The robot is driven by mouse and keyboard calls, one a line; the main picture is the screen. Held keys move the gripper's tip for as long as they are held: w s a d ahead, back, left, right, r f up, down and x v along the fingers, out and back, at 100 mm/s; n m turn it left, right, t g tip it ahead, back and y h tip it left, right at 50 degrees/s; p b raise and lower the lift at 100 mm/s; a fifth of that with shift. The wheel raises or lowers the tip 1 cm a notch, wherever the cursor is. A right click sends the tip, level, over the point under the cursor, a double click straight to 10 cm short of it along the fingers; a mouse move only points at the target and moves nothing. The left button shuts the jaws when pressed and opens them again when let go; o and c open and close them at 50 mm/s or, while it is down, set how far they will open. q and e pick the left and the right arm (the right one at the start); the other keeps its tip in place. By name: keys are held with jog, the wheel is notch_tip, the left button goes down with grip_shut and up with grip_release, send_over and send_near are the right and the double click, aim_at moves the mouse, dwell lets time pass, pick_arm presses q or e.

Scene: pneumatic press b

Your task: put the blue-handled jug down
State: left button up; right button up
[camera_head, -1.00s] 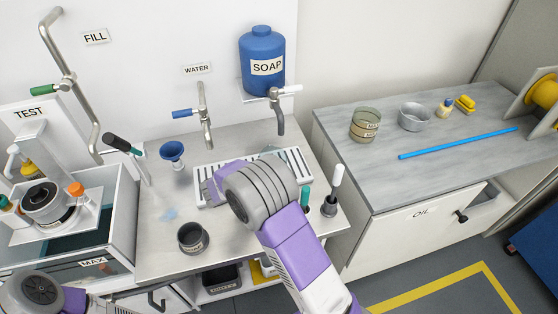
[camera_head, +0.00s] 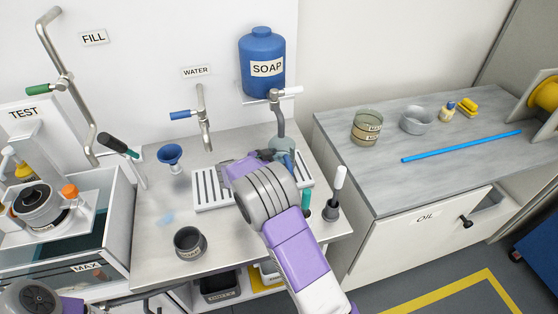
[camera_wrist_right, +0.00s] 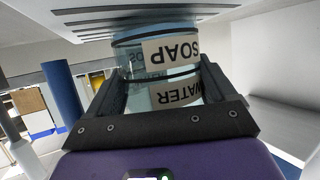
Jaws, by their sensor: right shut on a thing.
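The jug (camera_head: 279,144) is clear glass and stands over the right part of the slatted rack, below the soap tap. A blue part, seemingly its handle (camera_head: 287,160), shows at its near side. My right gripper (camera_head: 268,155) is shut on the jug. In the right wrist view the jug (camera_wrist_right: 158,52) sits between the two dark fingers (camera_wrist_right: 162,85), with upside-down SOAP and WATER labels. Its base end is close to the slats at the picture's top; I cannot tell whether it touches. My left gripper is out of view; only part of my left arm shows.
The slatted rack (camera_head: 206,193) lies on the grey counter. The soap tap (camera_head: 279,115) hangs close above the jug. A blue funnel (camera_head: 170,155), a dark cup (camera_head: 189,243) and a white-handled brush (camera_head: 336,187) stand around. The counter's front left is mostly clear.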

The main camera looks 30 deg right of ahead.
jog(key=shift+f, duration=0.1)
jog(key=o, duration=0.9)
jog(key=shift+f, duration=0.1)
jog(key=shift+a+r, duration=0.15)
jog(key=shift+r, duration=0.15)
jog(key=p+v, duration=0.3)
jog(key=v, duration=0.8)
jog(key=shift+s+a, duration=0.2)
jog(key=shift+a, duration=0.1)
jog(key=shift+r+p, duration=0.15)
jog(key=shift+p, duration=0.15)
